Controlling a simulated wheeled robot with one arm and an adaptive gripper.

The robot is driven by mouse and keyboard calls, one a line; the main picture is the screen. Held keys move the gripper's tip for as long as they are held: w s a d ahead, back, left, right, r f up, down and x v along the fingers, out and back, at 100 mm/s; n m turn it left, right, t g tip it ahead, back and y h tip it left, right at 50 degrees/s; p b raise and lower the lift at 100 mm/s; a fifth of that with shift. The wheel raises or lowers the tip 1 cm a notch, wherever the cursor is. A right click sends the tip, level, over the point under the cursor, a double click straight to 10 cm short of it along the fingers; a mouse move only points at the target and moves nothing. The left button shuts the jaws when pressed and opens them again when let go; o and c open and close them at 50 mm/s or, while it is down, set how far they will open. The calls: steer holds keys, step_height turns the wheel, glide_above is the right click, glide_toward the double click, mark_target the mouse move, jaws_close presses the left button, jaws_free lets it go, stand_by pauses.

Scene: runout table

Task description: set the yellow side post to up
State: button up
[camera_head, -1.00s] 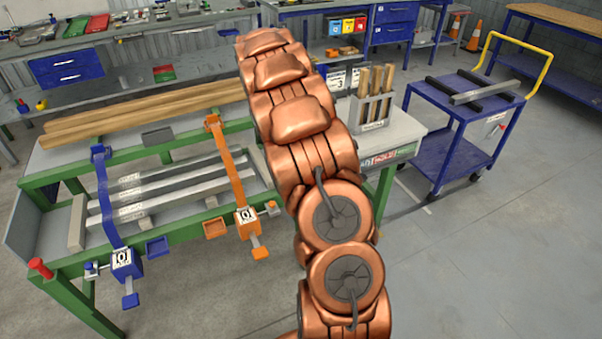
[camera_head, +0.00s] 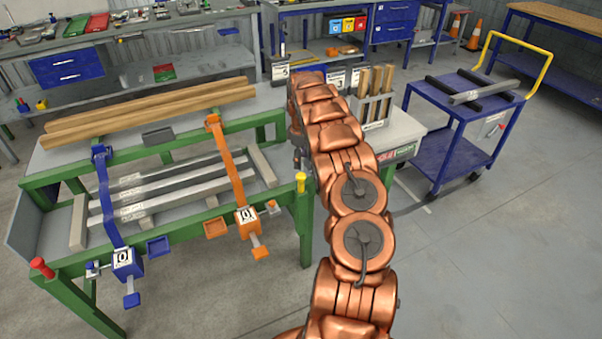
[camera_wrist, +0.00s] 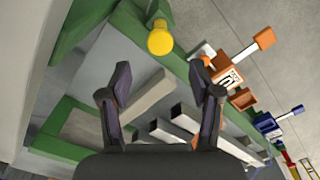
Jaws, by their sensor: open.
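The yellow side post (camera_head: 301,183) is a short round peg at the right front corner of the green-framed table (camera_head: 186,233). In the wrist view the yellow side post (camera_wrist: 160,38) shows its round end, beyond and between my fingertips, on the green frame. My gripper (camera_wrist: 160,80) is open and empty, its two dark fingers apart and not seen touching the post. In the head view my gripper is mostly hidden by my arm, close behind the post. How far the post stands out of the frame is hard to judge.
Blue (camera_head: 108,200) and orange (camera_head: 232,170) straps cross grey metal bars (camera_head: 165,190) on the table. A red post (camera_head: 41,267) stands at the left front corner. Wooden beams (camera_head: 150,113) lie behind. A blue cart (camera_head: 452,130) is at right; floor in front is clear.

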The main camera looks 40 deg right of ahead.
mark_target(301, 175)
steer(key=shift+f+p, duration=1.15)
steer(key=shift+f, duration=2.45)
steer(key=shift+c, duration=0.2)
jaws_close()
